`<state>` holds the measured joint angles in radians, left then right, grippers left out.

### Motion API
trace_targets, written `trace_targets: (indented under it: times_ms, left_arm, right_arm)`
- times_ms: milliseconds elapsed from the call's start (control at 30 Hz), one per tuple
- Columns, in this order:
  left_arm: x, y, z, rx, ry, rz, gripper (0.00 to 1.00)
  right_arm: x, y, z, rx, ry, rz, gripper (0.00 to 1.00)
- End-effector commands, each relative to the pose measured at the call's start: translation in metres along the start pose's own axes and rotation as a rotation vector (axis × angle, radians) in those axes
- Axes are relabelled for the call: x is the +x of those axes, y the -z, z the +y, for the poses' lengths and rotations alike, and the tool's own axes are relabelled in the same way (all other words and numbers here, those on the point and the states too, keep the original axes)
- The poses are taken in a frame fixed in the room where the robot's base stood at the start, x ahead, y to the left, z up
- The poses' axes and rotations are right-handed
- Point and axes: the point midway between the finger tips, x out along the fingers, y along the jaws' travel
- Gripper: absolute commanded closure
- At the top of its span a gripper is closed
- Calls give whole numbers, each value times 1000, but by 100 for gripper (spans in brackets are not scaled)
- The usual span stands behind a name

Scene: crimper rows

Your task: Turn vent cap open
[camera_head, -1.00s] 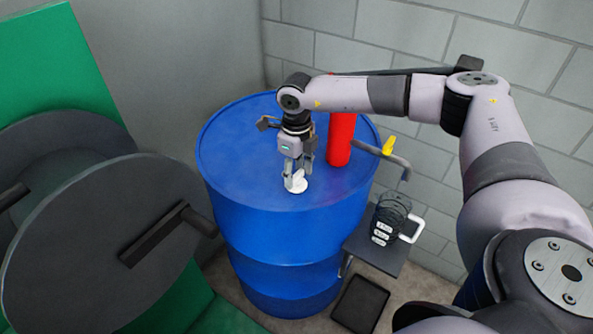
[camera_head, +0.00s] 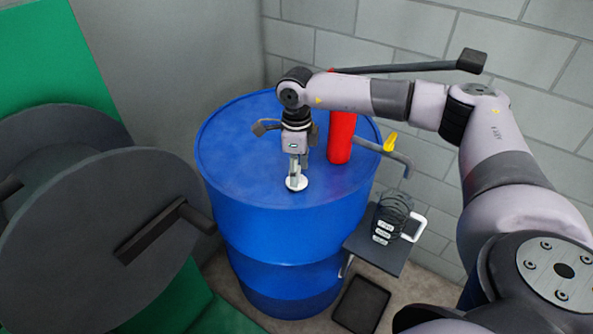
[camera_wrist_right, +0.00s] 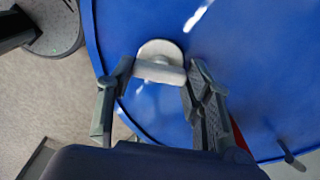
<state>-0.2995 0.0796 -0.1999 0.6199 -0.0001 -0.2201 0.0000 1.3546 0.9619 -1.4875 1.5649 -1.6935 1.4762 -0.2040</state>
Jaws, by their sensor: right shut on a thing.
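The white vent cap (camera_head: 297,185) sits on the top of the blue drum (camera_head: 245,150), near its front edge. It is a round disc with a raised bar across it. My right gripper (camera_head: 298,173) points down onto the cap and is shut on its bar. In the right wrist view, the vent cap (camera_wrist_right: 159,49) shows with one finger of the right gripper (camera_wrist_right: 158,73) at each end of the bar. In the head view the fingers line up one behind the other and partly hide the bar. My left gripper is not in view.
A red cylinder (camera_head: 341,138) with a long dark lever (camera_head: 420,68) stands on the drum behind the gripper. A yellow-handled tap (camera_head: 390,142) sticks out right. A jug (camera_head: 392,218) stands on a small shelf (camera_head: 375,255). Large grey discs (camera_head: 105,240) fill the left.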

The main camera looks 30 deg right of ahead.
Motion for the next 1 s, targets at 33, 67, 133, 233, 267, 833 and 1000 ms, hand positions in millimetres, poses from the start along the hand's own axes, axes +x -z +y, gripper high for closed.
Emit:
trace_targets:
  times_ms: [33, 67, 133, 233, 267, 833, 1000]
  left_arm:
    - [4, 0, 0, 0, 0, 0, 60]
    - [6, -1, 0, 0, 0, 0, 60]
    - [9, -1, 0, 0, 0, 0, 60]
    - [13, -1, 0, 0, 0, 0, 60]
    - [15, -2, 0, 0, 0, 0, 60]
    - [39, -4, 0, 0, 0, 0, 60]
    - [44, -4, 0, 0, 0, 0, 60]
  right_arm:
    - [2, 0, 0, -44, 1, 0, 81]
    - [2, 0, 0, -73, 1, 0, 81]
    - [2, 0, 0, -139, 1, -1, 81]
    - [2, 0, 0, -234, 1, -1, 81]
    - [2, 0, 0, -262, 1, -1, 81]
    - [1, 0, 0, -798, 2, -1, 81]
    - [1, 0, -1, -936, 3, -1, 81]
